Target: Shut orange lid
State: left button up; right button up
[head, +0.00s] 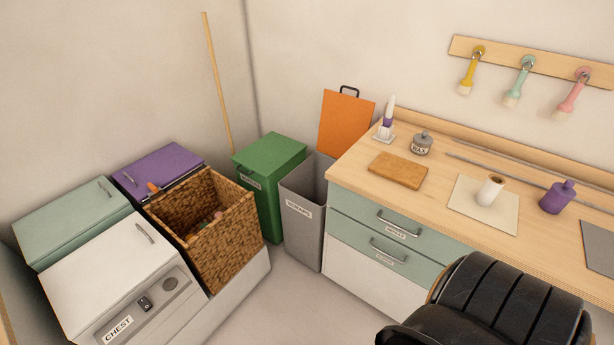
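The orange lid (345,123) stands raised and open at the back of a grey bin (303,222) labelled as scraps. It has a black handle at its top edge. The bin's mouth is open, and its right side is partly hidden by the workbench. Neither of my grippers is in the head view.
A green lidded bin (270,182) stands left of the grey bin, touching or nearly so. A wicker basket (228,245), a white chest (115,280) and a workbench (350,175) flank the floor. A black chair (490,305) is at the lower right. Floor between is clear.

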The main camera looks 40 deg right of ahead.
aim_at(344, 119)
jog(key=z, duration=1.95)
jog(key=i+j+z, duration=0.4)
jog(key=j, duration=0.15)
jog(key=j+z, duration=0.2)
jog(key=j, duration=0.15)
jog(key=i+j+z, duration=0.15)
jog(key=j, duration=0.2)
jog(key=i+j+z, duration=0.2)
jog(key=j, duration=0.55)
